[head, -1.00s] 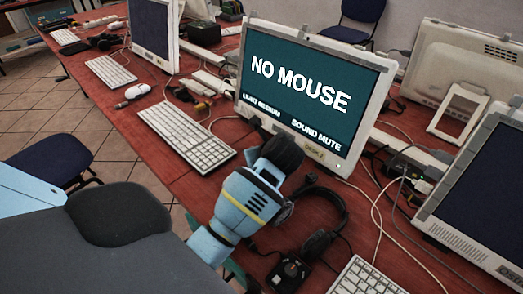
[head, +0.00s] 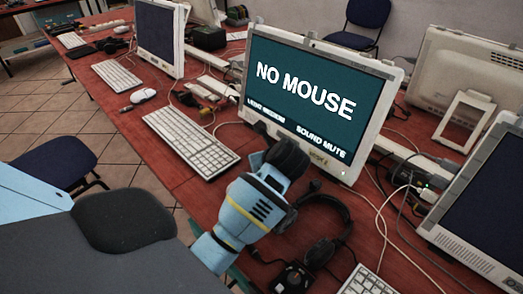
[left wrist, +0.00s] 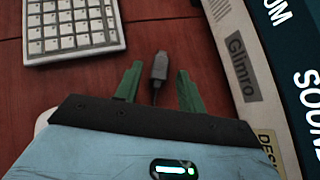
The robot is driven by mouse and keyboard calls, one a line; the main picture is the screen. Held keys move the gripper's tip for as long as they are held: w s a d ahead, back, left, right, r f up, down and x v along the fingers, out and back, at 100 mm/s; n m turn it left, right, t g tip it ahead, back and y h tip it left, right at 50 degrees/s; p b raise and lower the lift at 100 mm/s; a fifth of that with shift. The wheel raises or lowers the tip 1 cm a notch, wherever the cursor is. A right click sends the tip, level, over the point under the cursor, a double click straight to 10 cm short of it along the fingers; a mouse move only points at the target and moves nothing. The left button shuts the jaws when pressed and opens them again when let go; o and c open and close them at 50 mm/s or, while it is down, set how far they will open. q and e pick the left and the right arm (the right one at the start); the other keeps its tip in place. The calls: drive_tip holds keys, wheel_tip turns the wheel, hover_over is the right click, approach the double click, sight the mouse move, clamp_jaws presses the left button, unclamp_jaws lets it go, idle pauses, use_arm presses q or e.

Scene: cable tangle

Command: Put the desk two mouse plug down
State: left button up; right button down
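The desk two monitor (head: 305,92) shows "NO MOUSE" in the head view. My left gripper (left wrist: 158,71) has its two green fingers spread apart in the left wrist view. A dark plug (left wrist: 159,66) with a thin cable sits between the fingertips, with a gap on each side, over the red desk. Whether it rests on the desk I cannot tell. In the head view my left gripper (head: 287,157) is in front of the monitor's lower edge; its fingers and the plug are hidden there. My right gripper is not in view.
A white keyboard (head: 190,141) lies left of the gripper. A black headset (head: 325,228) and loose cables (head: 384,225) lie to its right. A white mouse (head: 142,96) is further left. The red desk (head: 165,167) is bare along its near edge.

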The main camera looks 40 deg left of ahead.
use_arm(q)
drive_tip(key=v, duration=1.1)
drive_tip(key=shift+s+d, duration=0.15)
drive_tip(key=shift+s, duration=0.05)
